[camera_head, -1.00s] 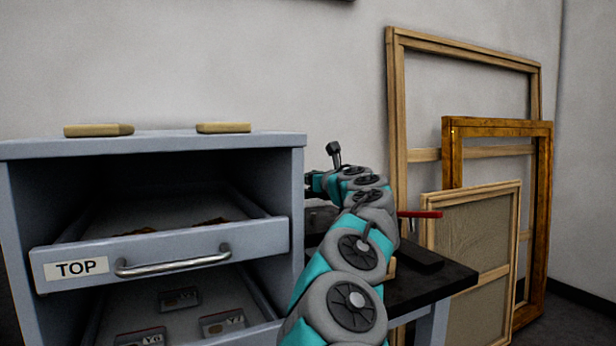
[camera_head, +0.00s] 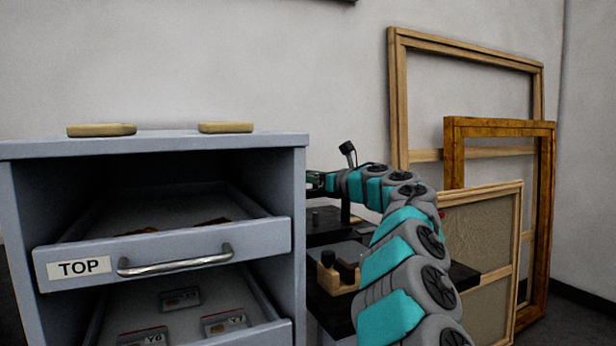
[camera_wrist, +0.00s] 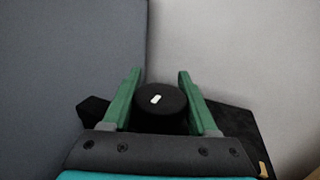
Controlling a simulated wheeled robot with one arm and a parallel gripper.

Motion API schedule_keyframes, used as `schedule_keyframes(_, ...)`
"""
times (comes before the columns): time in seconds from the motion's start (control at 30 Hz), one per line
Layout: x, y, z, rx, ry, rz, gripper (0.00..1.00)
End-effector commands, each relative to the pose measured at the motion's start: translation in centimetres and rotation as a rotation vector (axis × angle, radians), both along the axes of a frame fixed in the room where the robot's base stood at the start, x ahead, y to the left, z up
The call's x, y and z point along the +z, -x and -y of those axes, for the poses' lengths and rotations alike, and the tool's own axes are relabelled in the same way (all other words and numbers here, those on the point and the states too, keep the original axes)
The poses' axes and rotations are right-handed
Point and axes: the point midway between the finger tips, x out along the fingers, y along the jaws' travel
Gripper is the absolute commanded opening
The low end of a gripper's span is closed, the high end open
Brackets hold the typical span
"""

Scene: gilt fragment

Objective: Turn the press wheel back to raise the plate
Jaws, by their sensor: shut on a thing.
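In the wrist view my gripper (camera_wrist: 158,82) has its two green fingers on either side of a round black wheel or knob (camera_wrist: 164,106) with a small white mark on its face. I take this to be the press wheel, and the fingers are shut on it. In the head view my gripper (camera_head: 315,180) is just right of the cabinet, above the dark press (camera_head: 326,224) on the black bench. The wheel is hidden there, and the arm covers part of the press. I cannot tell the plate's height.
A grey cabinet (camera_head: 152,141) with open drawers and two wooden blocks (camera_head: 101,130) on top stands close on the left. A wooden block with black knobs (camera_head: 337,277) sits on the bench (camera_head: 464,278). Wooden frames (camera_head: 499,132) lean against the wall at right.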

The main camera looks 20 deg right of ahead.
Motion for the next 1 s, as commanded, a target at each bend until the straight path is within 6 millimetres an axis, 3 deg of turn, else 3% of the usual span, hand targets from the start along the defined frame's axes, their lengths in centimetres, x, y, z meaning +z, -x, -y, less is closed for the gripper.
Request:
schedule_keyframes(0.63,0.04,0.27,-0.13,0.081,0.003,0.001,0.03)
schedule_keyframes(0.67,0.04,0.27,-0.13,0.081,0.003,0.001,0.62)
schedule_keyframes(0.9,0.05,0.26,-0.16,0.081,0.003,0.001,0.89)
schedule_keyframes(1.0,0.05,0.25,-0.16,0.081,0.003,0.001,0.89)
